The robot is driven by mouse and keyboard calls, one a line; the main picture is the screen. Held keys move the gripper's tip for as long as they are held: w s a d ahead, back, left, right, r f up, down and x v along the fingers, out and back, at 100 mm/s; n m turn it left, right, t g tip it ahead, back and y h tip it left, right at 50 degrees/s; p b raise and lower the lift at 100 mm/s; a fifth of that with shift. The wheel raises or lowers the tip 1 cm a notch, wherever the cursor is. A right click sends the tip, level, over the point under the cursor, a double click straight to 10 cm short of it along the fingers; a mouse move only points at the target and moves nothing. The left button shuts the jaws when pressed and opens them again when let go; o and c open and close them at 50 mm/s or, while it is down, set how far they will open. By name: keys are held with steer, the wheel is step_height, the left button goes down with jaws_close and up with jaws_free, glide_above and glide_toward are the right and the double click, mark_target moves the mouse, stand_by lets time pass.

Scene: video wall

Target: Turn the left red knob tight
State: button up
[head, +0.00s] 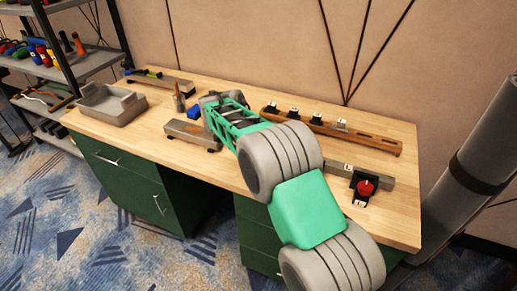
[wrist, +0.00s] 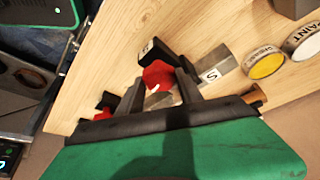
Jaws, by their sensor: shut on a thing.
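The left red knob (wrist: 158,75), on a black mount, sits between the two dark fingers of my gripper (wrist: 161,82) in the wrist view. The fingers are shut on it, one on either side. In the head view, this right red knob (head: 366,187) stands on a black mount near the table's right front. My arm covers the left knob there, and my fingertips cannot be made out.
The wooden table (head: 410,215) also holds a brown rack (head: 372,138) with small black items, a grey tray (head: 110,104) and a blue block (head: 194,112). In the wrist view, labelled tins (wrist: 265,66) stand at the upper right. A grey pipe (head: 490,145) rises at the right.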

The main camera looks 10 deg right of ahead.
steer(key=m+g+p, duration=0.1)
steer(key=m+p, duration=0.1)
steer(key=m, duration=0.1)
steer(key=shift+w+r, duration=0.1)
steer(key=shift+r, duration=0.05)
steer(key=shift+m+g+p, duration=0.3)
steer(key=shift+m+p, duration=0.4)
steer(key=shift+p, duration=0.15)
steer(key=shift+f, duration=0.2)
steer(key=o, duration=1.3)
steer(key=shift+r, duration=0.1)
steer(key=p+v, duration=0.3)
steer(key=v, duration=0.4)
steer(key=shift+a+r+p, duration=0.25)
steer(key=shift+r+p, duration=0.05)
